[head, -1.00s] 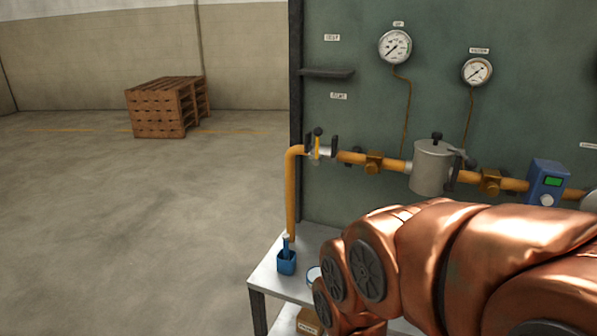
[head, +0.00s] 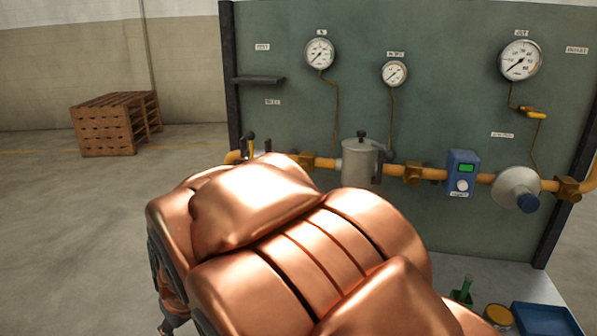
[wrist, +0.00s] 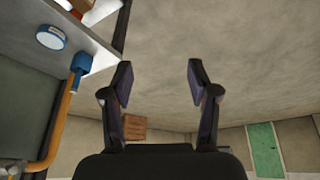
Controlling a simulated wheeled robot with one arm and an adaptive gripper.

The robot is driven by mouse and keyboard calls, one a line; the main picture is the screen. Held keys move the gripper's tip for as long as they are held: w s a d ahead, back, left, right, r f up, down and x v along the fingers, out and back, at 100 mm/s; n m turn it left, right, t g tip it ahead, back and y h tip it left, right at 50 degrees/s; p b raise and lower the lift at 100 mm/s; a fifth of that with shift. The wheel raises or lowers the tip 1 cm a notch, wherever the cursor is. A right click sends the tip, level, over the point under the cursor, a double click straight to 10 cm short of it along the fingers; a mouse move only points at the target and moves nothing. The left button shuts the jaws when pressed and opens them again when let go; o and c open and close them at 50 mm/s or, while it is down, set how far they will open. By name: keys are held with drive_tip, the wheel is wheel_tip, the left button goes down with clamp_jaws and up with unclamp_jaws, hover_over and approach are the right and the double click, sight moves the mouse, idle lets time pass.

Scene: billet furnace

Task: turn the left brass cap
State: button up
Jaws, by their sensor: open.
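The left brass fitting (head: 307,161) sits on the yellow pipe, left of the grey filter housing; my copper-coloured arm covers its lower edge, and no separate cap can be made out on it. A second brass fitting (head: 412,173) is right of the housing, and a third (head: 568,188) is near the panel's right end. My gripper (wrist: 159,82) is open and empty in the wrist view, with floor beyond its fingers. The brass fittings cannot be made out in the wrist view. In the head view my arm hides most of the gripper.
The green panel (head: 450,60) carries gauges and a dark shelf (head: 258,80). A blue meter (head: 462,172) and grey regulator (head: 516,187) are on the pipe. A blue tray (head: 545,318) lies lower right. A blue holder (wrist: 80,62) is left of my gripper. Floor at left is open, with pallets (head: 108,125).

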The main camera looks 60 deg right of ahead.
drive_tip(key=w+d+r+t+h, duration=0.1)
drive_tip(key=w+d+t+h, duration=0.1)
drive_tip(key=w+d, duration=0.55)
drive_tip(key=m+h+b, duration=0.2)
drive_tip(key=m+h, duration=0.2)
drive_tip(key=h, duration=1)
approach(303, 168)
drive_tip(key=x, duration=0.3)
drive_tip(key=shift+p+x, duration=1)
drive_tip(key=shift+x, duration=2.85)
drive_tip(key=shift+w+f, duration=0.1)
drive_tip(key=shift+f, duration=0.1)
drive_tip(key=shift+c, duration=0.4)
